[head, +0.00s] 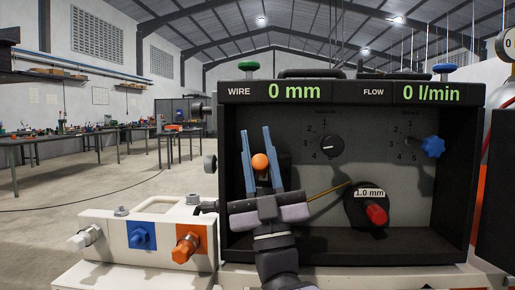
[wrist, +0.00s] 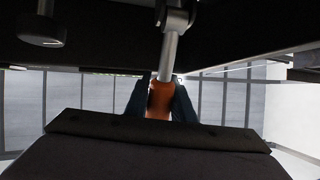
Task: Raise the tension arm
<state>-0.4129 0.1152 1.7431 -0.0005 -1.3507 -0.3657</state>
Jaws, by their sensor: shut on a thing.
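The tension arm shows its orange knob (head: 260,162) in the head view, inside the dark machine housing at the left. My gripper (head: 261,160) has its two blue-grey fingers on either side of the knob, closed on it. In the wrist view the orange grip (wrist: 160,99) sits between the dark fingers (wrist: 160,100), with a grey metal rod (wrist: 169,52) running up from it. Most of the arm's lower part and pivot are hidden behind my gripper in the head view.
A spool hub (head: 376,213) with a red knob and a wire is right of my gripper. Dials (head: 332,142) and a blue knob (head: 433,146) are on the back panel. A white connector block (head: 150,235) stands at lower left. The displays read 0 mm and 0 l/min.

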